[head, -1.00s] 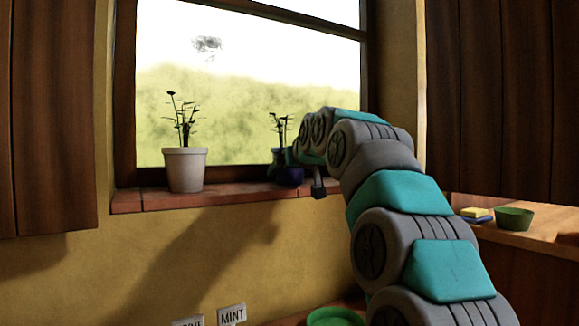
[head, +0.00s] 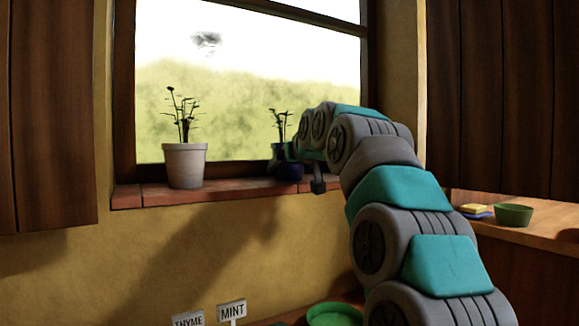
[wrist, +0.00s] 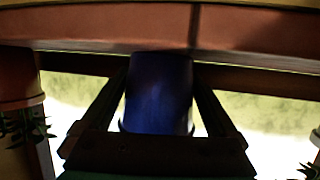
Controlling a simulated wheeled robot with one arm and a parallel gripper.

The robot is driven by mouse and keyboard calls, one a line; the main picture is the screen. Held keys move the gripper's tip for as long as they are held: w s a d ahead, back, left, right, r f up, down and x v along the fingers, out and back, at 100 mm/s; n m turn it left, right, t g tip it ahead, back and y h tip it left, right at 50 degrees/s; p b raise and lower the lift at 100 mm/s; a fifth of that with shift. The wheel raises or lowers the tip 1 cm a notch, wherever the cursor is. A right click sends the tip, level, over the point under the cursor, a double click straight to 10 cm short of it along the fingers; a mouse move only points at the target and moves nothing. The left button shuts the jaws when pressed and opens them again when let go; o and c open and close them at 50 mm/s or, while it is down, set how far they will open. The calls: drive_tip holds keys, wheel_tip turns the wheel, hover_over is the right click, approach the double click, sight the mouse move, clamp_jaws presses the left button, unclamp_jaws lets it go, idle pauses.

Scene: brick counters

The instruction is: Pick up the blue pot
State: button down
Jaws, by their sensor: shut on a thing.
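The blue pot (head: 290,170), dark blue with a thin dark plant, is at the right part of the brick window sill (head: 225,191). In the wrist view the blue pot (wrist: 159,93) fills the middle, between the two dark fingers of my gripper (wrist: 161,78). The fingers lie along both its sides and are shut on it. In the head view my gripper (head: 302,160) reaches the pot from the right and covers part of it. I cannot tell whether the pot's base touches the sill.
A white pot with a plant (head: 185,165) stands on the sill to the left. Below are the MINT sign (head: 232,312), the THYME sign (head: 188,320) and a green bowl (head: 335,315). Another green bowl (head: 514,215) and a yellow sponge (head: 473,209) are on the right counter.

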drive_tip(key=shift+r, duration=0.25)
drive_tip(key=shift+r+p, duration=0.5)
drive_tip(key=shift+r, duration=1.1)
